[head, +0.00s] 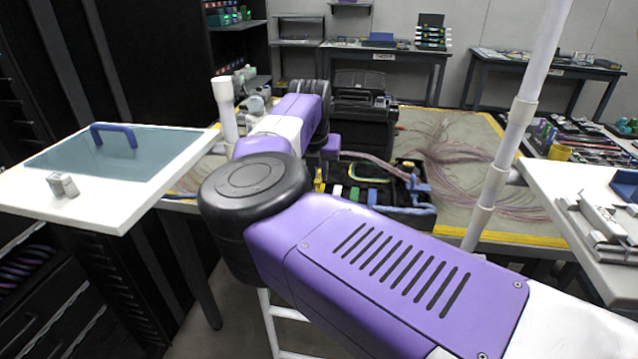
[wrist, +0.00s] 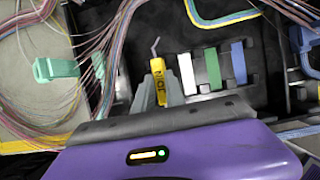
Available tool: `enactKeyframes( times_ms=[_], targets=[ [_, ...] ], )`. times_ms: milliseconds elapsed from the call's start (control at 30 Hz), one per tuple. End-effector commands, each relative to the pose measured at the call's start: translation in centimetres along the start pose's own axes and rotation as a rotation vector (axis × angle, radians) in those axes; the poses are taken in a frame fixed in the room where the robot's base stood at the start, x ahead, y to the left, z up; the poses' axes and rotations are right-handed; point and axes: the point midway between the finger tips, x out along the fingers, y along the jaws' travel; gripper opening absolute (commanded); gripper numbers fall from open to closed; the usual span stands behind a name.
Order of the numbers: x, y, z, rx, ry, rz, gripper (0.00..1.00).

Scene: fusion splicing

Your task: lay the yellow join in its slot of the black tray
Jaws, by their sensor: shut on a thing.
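The yellow join (wrist: 159,82) stands between the two grey fingers of my gripper (wrist: 158,92), which is shut on it. A short pale end pokes out above it. In the wrist view it is over the black tray (wrist: 180,30), left of the white join (wrist: 188,74), the green join (wrist: 212,68) and the blue join (wrist: 238,63), which lie side by side. Whether the yellow join touches the tray floor I cannot tell. In the head view the yellow join (head: 319,181) shows at the tray's left part; my arm hides the gripper's fingers.
Loose pink and multicoloured fibres (wrist: 100,40) run along the tray's left side, near a green clip (wrist: 55,69). A blue clip (wrist: 305,40) is at the right. The mat (head: 480,200) has a yellow edge. A white side table (head: 110,215) stands at left.

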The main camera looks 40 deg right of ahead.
Motion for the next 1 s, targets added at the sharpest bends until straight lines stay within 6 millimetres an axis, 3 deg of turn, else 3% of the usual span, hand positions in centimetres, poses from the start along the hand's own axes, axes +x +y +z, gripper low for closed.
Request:
enactKeyframes(
  times_ms=[200, 567, 600, 700, 1000],
  targets=[
    [2.9, -0.1, -1.3, -0.002, 0.002, -0.002, 0.00],
    [3.2, 0.0, -1.4, 0.000, 0.001, -0.001, 0.00],
    [3.2, 0.0, -1.4, 0.000, 0.001, -0.001, 0.21],
    [3.2, 0.0, -1.4, 0.000, 0.001, -0.001, 0.37],
    [3.1, 0.0, -1.3, 0.000, 0.001, -0.001, 0.37]
  ],
)
